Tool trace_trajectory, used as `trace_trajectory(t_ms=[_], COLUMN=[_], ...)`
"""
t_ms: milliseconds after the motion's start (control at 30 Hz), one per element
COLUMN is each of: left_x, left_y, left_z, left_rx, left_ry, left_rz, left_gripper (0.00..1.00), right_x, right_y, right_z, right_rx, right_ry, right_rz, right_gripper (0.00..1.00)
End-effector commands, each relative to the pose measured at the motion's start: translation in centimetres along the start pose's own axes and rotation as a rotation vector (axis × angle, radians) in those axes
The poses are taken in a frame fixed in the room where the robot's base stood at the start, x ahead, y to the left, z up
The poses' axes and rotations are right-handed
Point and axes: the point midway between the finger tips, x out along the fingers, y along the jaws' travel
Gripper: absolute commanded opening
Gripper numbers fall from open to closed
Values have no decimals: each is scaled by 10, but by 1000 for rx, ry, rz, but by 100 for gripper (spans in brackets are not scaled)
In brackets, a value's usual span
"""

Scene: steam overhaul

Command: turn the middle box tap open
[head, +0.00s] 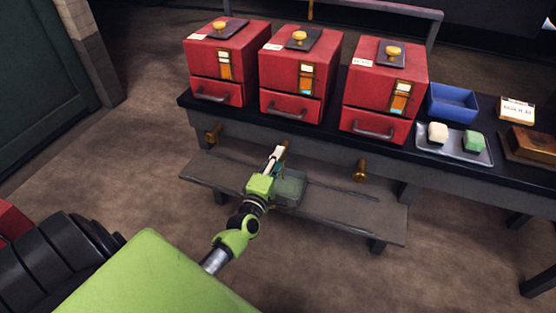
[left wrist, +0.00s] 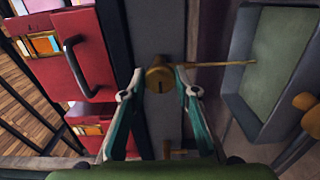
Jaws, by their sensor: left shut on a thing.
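Three red boxes stand in a row on the dark bench, with brass taps on the front of the bench below them. The middle box (head: 292,75) is above my left gripper (head: 278,155). In the head view the gripper mostly hides the middle tap. In the left wrist view the middle tap (left wrist: 160,76) is a round brass body with a thin brass rod reaching right. My right gripper is not in view.
A grey pan (head: 290,188) sits on the lower shelf (head: 345,212) beside my gripper. The left tap (head: 213,134) and right tap (head: 360,170) stick out at either side. A blue bin (head: 453,103) and a tray (head: 454,154) with two blocks are on the bench at right.

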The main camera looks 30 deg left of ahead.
Motion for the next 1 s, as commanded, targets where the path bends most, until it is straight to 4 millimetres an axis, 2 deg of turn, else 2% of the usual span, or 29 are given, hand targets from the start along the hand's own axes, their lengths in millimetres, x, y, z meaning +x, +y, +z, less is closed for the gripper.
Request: trace_trajectory(t_ms=[500,533,600,1000], left_x=[0,0,0,-5], left_y=[-1,-1,-1,-1], left_z=[0,0,0,0], left_rx=[-19,-19,-18,-17], left_ry=[0,1,0,0], left_rz=[-2,-2,-2,-2], left_gripper=[7,34,45,45], right_x=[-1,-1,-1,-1], right_y=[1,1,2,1], right_z=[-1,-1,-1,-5], right_rx=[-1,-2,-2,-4], right_ry=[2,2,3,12], right_rz=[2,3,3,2], right_gripper=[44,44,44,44])
